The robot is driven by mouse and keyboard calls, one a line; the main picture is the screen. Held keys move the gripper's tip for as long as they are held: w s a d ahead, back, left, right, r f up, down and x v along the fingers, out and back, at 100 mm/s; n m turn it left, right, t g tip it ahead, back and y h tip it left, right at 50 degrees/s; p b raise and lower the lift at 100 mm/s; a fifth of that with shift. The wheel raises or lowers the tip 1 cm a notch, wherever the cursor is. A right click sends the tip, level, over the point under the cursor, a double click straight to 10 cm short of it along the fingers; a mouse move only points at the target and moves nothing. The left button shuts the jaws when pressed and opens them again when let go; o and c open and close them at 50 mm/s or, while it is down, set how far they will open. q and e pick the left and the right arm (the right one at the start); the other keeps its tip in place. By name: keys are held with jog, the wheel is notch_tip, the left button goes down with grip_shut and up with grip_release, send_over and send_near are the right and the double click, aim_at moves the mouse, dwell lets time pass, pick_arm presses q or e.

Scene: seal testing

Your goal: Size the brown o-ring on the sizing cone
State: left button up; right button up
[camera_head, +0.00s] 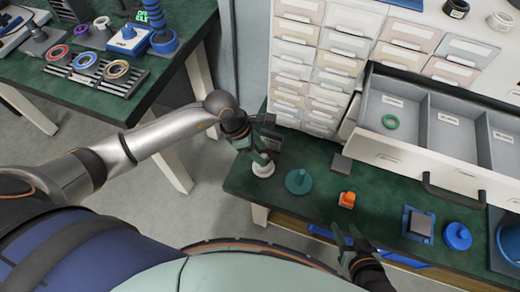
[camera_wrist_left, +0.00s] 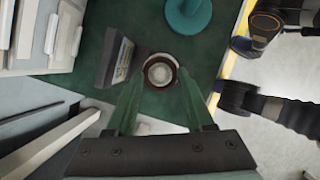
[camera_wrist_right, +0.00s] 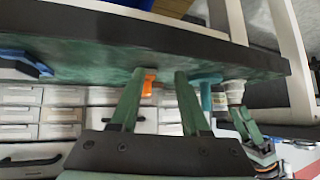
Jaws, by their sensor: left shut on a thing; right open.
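The white sizing cone (camera_head: 263,168) stands near the left end of the green bench. My left gripper (camera_head: 259,153) is right above it, fingers pointing down. In the left wrist view, the brown o-ring (camera_wrist_left: 175,64) is between the fingertips of my left gripper (camera_wrist_left: 160,78), which is shut on it. From above, the ring encircles the pale top of the cone (camera_wrist_left: 158,72); I cannot tell how low it sits or whether it touches. My right gripper (camera_head: 352,240) is open and empty over the bench's front edge. The cone also shows in the right wrist view (camera_wrist_right: 234,90).
A teal stand (camera_head: 299,182) is right of the cone, then an orange block (camera_head: 347,199). A grey block (camera_head: 341,163) lies behind. A blue tray (camera_head: 408,217) and blue knob (camera_head: 457,237) are farther right. An open drawer (camera_head: 424,160) holds a green ring (camera_head: 390,121).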

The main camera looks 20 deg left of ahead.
pick_arm(q)
jog(key=shift+f+b, duration=0.5)
jog(key=shift+f, duration=0.2)
pick_arm(e)
jog(key=shift+w+a+f, duration=0.1)
jog(key=shift+w+a, duration=0.05)
jog(key=shift+w, duration=0.25)
pick_arm(q)
jog(key=shift+f, duration=0.25)
pick_arm(e)
jog(key=shift+f, duration=0.2)
pick_arm(q)
jog(key=o, duration=1.4)
jog(key=shift+c, duration=0.2)
pick_arm(e)
jog(key=shift+s, duration=0.2)
jog(key=shift+f, duration=0.1)
